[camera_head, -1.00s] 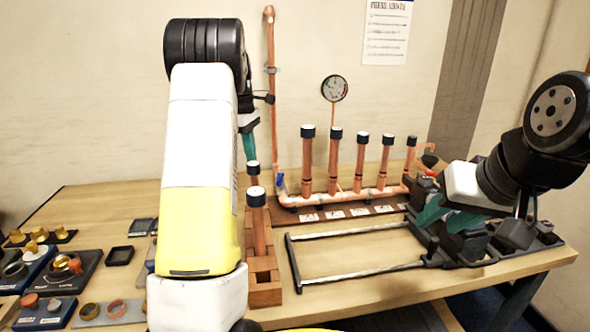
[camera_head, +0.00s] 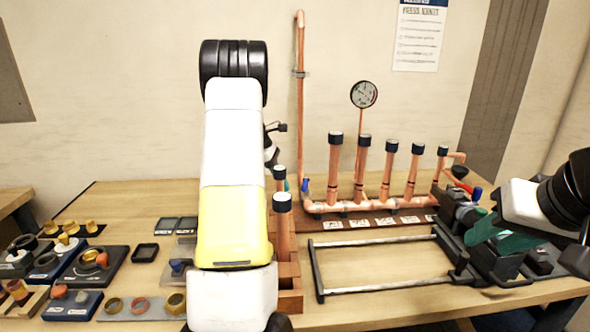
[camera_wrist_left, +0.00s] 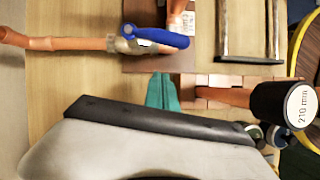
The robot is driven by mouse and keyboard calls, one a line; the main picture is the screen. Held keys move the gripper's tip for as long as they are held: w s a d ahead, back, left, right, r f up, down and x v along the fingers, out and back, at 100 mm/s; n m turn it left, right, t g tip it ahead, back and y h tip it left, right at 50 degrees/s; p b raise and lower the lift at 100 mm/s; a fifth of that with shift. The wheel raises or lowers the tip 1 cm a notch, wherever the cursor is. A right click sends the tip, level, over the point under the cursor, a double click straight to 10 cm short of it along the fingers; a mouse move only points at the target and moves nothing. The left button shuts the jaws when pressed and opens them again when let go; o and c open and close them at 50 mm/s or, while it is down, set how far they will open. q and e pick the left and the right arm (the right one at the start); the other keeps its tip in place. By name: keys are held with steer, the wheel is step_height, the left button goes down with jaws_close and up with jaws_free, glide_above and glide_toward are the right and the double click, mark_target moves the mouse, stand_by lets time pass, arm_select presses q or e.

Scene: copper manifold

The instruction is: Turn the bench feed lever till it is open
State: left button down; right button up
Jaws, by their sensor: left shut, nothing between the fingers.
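The bench feed lever (camera_head: 305,185) is blue and sits at the left end of the copper manifold (camera_head: 370,204), by the foot of the tall riser pipe. In the left wrist view the blue lever (camera_wrist_left: 160,37) extends right from the valve body, slightly slanted. My left gripper's teal fingertips (camera_wrist_left: 162,92) are shut and empty, a short gap from the lever, not visibly touching it. In the head view my left arm hides most of that gripper. My right gripper (camera_head: 490,232), with teal fingers, is at the right by dark fixtures; its opening is unclear.
Capped copper tubes stand in a wooden block (camera_head: 289,283) close to my left gripper; a tube cap reads 210 mm (camera_wrist_left: 300,108). A metal frame (camera_head: 385,240) lies in front of the manifold. Trays of fittings (camera_head: 95,262) fill the left. A gauge (camera_head: 364,94) rises behind.

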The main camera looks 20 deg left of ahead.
mark_target(305, 183)
arm_select(q)
steer(key=shift+w+d+r, duration=0.15)
steer(key=shift+d, duration=0.4)
steer(key=shift+w+d+r, duration=0.15)
steer(key=shift+d+r, duration=0.05)
steer(key=shift+d, duration=0.3)
steer(key=shift+w+d+r, duration=0.15)
steer(key=shift+d, duration=0.4)
steer(key=shift+s+d+n+t, duration=0.15)
steer(key=shift+d+n+t, duration=0.15)
steer(key=shift+d+n, duration=0.4)
steer(key=shift+d, duration=0.1)
